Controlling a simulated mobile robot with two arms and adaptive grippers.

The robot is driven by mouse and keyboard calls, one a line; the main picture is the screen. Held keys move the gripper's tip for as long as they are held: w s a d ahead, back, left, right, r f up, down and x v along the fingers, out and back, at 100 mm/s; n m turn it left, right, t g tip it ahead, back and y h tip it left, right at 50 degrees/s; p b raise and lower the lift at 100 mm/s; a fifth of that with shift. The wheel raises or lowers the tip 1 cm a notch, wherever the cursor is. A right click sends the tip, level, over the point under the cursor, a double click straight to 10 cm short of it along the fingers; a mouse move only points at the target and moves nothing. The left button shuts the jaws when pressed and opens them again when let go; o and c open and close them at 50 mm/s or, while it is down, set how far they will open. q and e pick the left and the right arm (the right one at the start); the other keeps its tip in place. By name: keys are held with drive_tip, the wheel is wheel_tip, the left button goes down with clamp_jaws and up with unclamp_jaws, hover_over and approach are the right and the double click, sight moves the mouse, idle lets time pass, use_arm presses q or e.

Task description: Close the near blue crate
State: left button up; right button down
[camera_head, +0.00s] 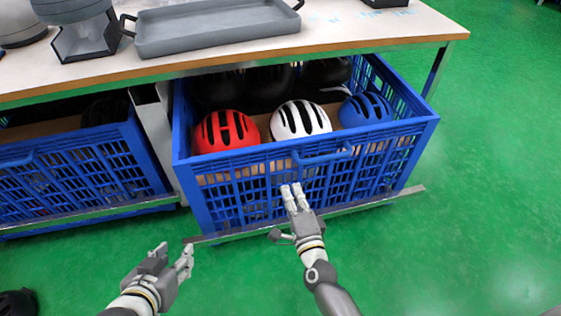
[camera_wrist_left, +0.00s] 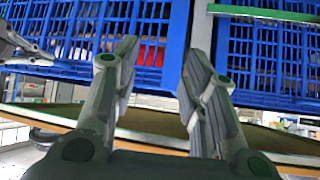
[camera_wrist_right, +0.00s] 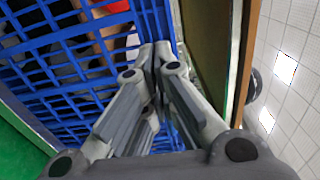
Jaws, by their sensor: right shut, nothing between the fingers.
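The near blue crate (camera_head: 430,130) is pulled out from under the table on the right in the head view. It holds a red helmet, a white helmet and a blue helmet in front, with dark helmets behind. My right gripper (camera_head: 292,188) is shut and empty at the front wall of this crate, below its handle; I cannot tell whether it touches. In the right wrist view the closed fingertips (camera_wrist_right: 157,48) are against the blue lattice. My left gripper (camera_head: 176,252) is open and empty, low in front of the crates, with its fingers apart in the left wrist view (camera_wrist_left: 155,65).
Another blue crate (camera_head: 100,160) sits under the table on the left, beside a grey divider. A grey tray (camera_head: 215,27) and grey machines stand on the tabletop. Metal rails run along the crates' lower fronts. The green floor (camera_head: 480,220) is clear at right. A dark object (camera_head: 16,303) lies bottom left.

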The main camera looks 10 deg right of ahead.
drive_tip(key=b, duration=0.1)
approach(278, 152)
drive_tip(key=w, duration=0.1)
drive_tip(key=w+b, duration=0.1)
drive_tip(key=w, duration=0.4)
drive_tip(key=shift+w+a+f, duration=0.1)
drive_tip(key=shift+w+a, duration=0.1)
use_arm(q)
drive_tip(key=w+d+r+t+h, duration=0.2)
drive_tip(key=w+r+t, duration=0.4)
drive_tip(key=r, duration=0.5)
drive_tip(key=shift+w+d+t+b, duration=0.15)
drive_tip(key=shift+d+t+b, duration=0.15)
drive_tip(key=shift+d+t, duration=0.4)
use_arm(e)
drive_tip(key=shift+w, duration=0.45)
use_arm(q)
drive_tip(key=shift+a, duration=0.1)
